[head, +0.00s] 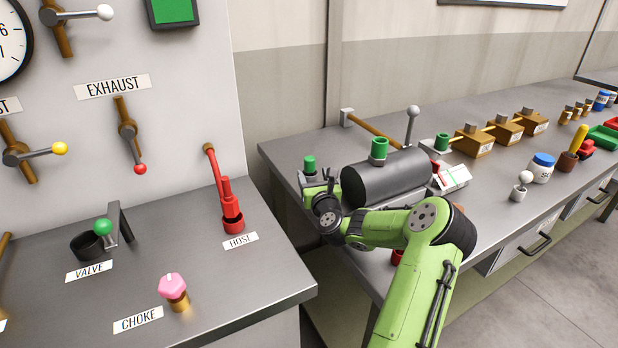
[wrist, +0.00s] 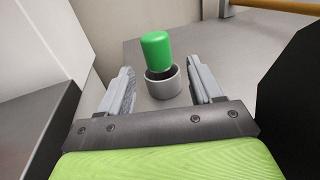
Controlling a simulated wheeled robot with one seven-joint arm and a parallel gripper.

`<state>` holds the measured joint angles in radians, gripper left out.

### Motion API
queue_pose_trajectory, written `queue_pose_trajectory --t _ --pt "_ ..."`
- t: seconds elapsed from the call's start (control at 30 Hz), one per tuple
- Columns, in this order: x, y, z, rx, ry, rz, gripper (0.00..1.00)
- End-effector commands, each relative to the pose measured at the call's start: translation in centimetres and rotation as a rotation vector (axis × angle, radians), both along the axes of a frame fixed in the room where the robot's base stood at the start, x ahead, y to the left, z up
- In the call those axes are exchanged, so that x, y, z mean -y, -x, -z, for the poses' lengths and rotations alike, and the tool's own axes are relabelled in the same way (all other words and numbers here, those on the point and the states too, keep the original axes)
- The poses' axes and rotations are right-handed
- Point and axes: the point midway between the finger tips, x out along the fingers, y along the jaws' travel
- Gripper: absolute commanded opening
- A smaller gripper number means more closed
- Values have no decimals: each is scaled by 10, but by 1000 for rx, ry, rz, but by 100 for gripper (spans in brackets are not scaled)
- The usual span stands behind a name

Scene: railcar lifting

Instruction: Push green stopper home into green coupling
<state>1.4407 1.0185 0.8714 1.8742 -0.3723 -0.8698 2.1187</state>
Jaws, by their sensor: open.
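The green stopper (head: 309,162) stands at the left end of the long bench. In the wrist view the green stopper (wrist: 156,48) rises from a grey cup (wrist: 164,86), its lower end inside the rim. My gripper (head: 318,183) is open and empty beside it. In the wrist view the cup and stopper show between my fingers, apart from both. A green ring-like fitting (head: 379,149) sits on top of the dark tank, and another green piece (head: 442,141) stands on a grey bracket behind it. I cannot tell which is the green coupling.
The dark cylindrical tank (head: 391,178) stands close right of my gripper, with a grey ball-topped lever (head: 411,125) behind. Brown boxes (head: 473,141) line the bench farther right. The control console (head: 165,295) is at the left, with a gap before the bench.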

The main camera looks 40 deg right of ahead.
Motion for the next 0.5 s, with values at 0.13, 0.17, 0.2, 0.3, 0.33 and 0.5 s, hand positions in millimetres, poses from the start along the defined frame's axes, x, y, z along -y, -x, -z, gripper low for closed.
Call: queue_pose_trajectory --t 0.13,0.17,0.2,0.3,0.33,0.5 --pt "9 -15 -3 -1 -1 -1 65" --pt "11 -20 -3 1 1 -1 65" --pt "16 -27 -3 0 1 -1 65" --pt "26 -43 -3 -1 1 -1 65" --pt "28 -47 -3 -1 2 -1 65" --pt "35 -56 -4 -2 -1 0 65"
